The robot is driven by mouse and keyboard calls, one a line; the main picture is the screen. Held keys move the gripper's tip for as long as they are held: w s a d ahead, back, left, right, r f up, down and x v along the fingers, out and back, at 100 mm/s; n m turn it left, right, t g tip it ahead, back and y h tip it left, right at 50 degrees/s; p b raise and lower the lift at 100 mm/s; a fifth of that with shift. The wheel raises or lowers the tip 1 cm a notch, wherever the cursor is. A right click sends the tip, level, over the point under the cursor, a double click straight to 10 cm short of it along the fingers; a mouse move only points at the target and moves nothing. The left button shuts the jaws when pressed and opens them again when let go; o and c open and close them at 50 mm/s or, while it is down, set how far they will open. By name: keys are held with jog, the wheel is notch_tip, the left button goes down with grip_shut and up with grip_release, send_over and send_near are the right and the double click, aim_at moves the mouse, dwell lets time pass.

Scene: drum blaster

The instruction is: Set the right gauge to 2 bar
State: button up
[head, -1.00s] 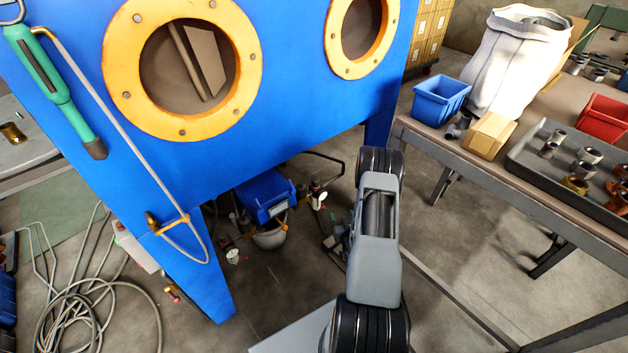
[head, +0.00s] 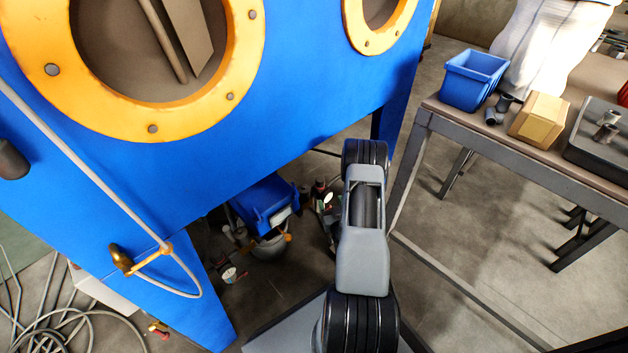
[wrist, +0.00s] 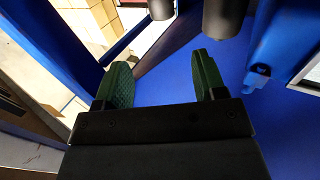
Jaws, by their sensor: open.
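Under the blue cabinet, two small white round faces show in the head view and look like gauges. The right gauge (head: 327,199) is beside my arm, by dark fittings; the left gauge (head: 230,274) is lower, near the cabinet leg. Both are too small to read. My gripper (wrist: 163,78) shows in the wrist view with its two green-padded fingers apart and nothing between them. In the head view my gripper is hidden behind my arm. No gauge is clearly visible in the wrist view, where blue surfaces and two dark cylinders lie beyond the fingers.
The blue cabinet (head: 290,95) with yellow ring ports stands over the fittings. A hose (head: 85,160) hangs in front. A workbench (head: 530,155) stands at the right, with open floor (head: 470,265) below it.

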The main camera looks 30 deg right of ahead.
aim_at(319, 178)
jog(key=b+x, duration=0.1)
jog(key=x, duration=0.3)
jog(key=b+x, duration=0.2)
jog(key=x, duration=0.2)
jog(key=f+b+x, duration=0.1)
jog(key=x, duration=0.3)
jog(key=shift+w+a, duration=0.1)
jog(key=shift+w, duration=0.35)
jog(key=shift+b+x, duration=0.45)
jog(key=shift+x, duration=0.4)
jog(key=c, duration=0.9)
